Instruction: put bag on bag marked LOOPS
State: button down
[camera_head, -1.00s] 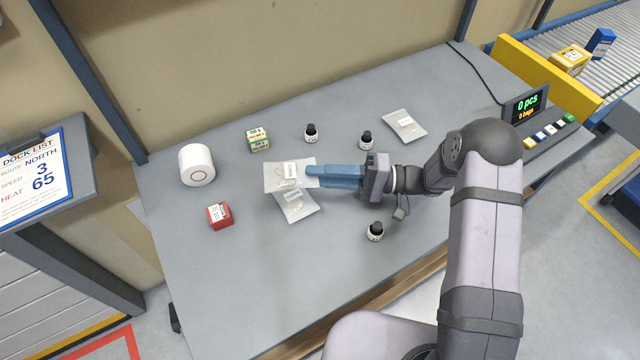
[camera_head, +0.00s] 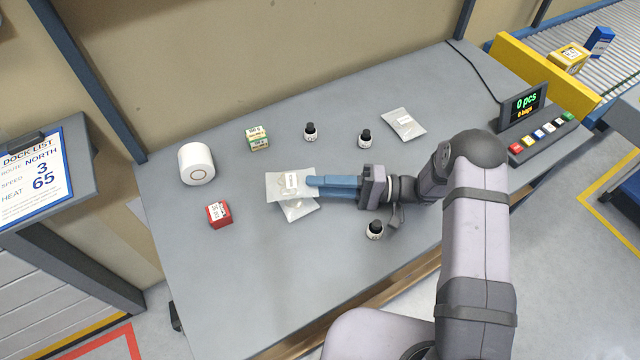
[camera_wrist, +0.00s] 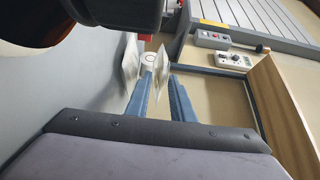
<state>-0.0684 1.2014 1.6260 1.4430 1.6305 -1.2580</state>
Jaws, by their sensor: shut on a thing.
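My gripper (camera_head: 314,182) is shut on a clear bag with a white label (camera_head: 280,186), its blue fingers reaching left over the table. Another bag (camera_head: 299,211) lies on the table below the held bag and is mostly covered by it in the head view. I cannot tell whether the two touch. The label on the lower bag is hidden. In the wrist view the held bag (camera_wrist: 162,68) shows edge-on between the blue fingers of my gripper (camera_wrist: 160,82). A third bag (camera_head: 404,124) lies apart at the back right; its label is too small to read.
On the grey table (camera_head: 240,285) stand a white roll (camera_head: 196,163), a red box (camera_head: 219,214), a green and yellow box (camera_head: 258,139) and small dark-capped bottles (camera_head: 310,132). One bottle (camera_head: 375,230) is close below my gripper. The front left is clear.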

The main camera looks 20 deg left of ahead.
jog(key=shift+s+f+b, duration=0.3)
jog(key=shift+f+b, duration=0.15)
jog(key=shift+f, duration=0.1)
jog(key=c, duration=1.5)
grip_release()
jog(key=shift+f, duration=0.1)
jog(key=shift+c, duration=0.2)
jog(key=shift+s, duration=0.1)
jog(key=shift+w+d+r+p, duration=0.1)
jog(key=shift+w+r+p, duration=0.15)
jog(key=shift+r+p, duration=0.5)
jog(key=b+v, duration=0.2)
jog(key=v, duration=0.3)
jog(key=shift+w+d+f, duration=0.2)
jog(key=shift+w+d+r+b, duration=0.1)
jog(key=shift+d+b, duration=0.1)
jog(key=shift+d, duration=0.3)
jog(key=shift+w+d+r+b, duration=0.1)
jog(key=shift+d+r+b, duration=0.1)
jog(key=shift+d, duration=0.25)
